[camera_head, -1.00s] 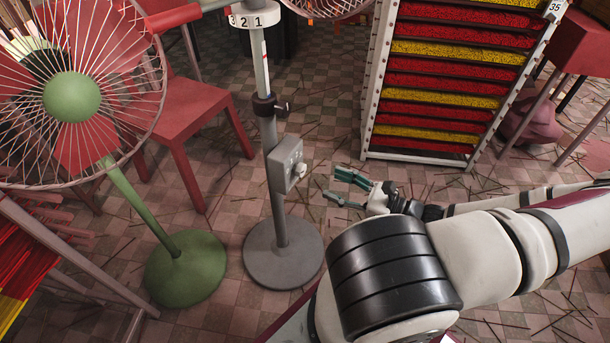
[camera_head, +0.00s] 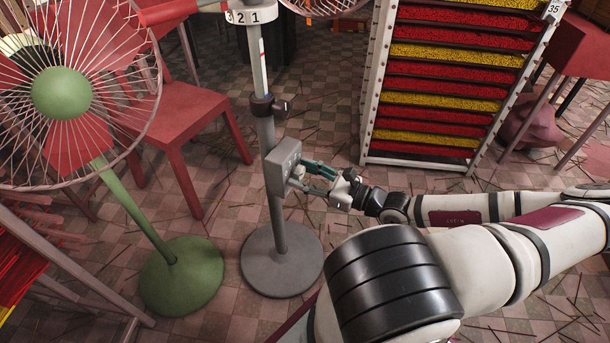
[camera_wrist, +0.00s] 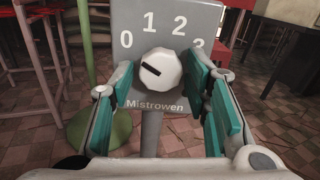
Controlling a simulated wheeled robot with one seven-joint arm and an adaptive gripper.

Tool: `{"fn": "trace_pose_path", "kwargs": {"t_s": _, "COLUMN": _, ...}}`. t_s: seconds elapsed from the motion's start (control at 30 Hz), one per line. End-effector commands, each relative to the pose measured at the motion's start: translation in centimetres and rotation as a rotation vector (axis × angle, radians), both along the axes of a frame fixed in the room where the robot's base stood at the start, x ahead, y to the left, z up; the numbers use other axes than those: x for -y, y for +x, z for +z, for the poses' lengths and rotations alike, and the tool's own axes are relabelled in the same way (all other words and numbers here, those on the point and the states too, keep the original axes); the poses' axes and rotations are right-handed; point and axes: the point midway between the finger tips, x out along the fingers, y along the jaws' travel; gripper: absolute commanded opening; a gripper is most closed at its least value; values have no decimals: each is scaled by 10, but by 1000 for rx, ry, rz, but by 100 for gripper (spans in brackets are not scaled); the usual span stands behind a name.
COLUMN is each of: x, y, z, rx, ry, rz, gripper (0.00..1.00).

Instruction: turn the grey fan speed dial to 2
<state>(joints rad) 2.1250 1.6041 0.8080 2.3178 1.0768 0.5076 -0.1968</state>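The fan's grey control box (camera_head: 281,168) is mounted on the grey pole of a stand fan, and it faces my wrist camera. In the wrist view its grey panel (camera_wrist: 152,104) bears the numbers 0, 1, 2, 3 and the word "Mistrowen". The dial (camera_wrist: 161,73) is a pale, faceted knob with a dark mark pointing to its upper left, towards the 0 side. My gripper (camera_wrist: 168,88) is open, with its teal-padded fingers on either side of the dial. Gaps show between the pads and the dial. In the head view my gripper (camera_head: 308,177) reaches the box's right side.
A green stand fan (camera_head: 62,93) and a red chair (camera_head: 187,118) stand at the left. A rack of red and yellow trays (camera_head: 445,85) stands at the back right. The grey fan's round base (camera_head: 281,262) sits on the checkered floor, with thin sticks scattered around.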

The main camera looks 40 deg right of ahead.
Motion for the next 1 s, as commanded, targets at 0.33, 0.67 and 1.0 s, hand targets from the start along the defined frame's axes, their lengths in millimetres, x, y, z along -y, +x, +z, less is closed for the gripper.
{"fn": "trace_pose_path", "kwargs": {"t_s": 0.33, "x": 0, "y": 0, "z": 0, "rx": -2, "ry": 3, "rz": 1, "gripper": 2}}
{"fn": "trace_pose_path", "kwargs": {"t_s": 0.67, "x": -1, "y": -1, "z": 3, "rx": -33, "ry": 88, "rz": 2, "gripper": 2}}
{"fn": "trace_pose_path", "kwargs": {"t_s": 1.0, "x": -2, "y": -2, "z": 4, "rx": -107, "ry": 312, "rz": 2, "gripper": 2}}
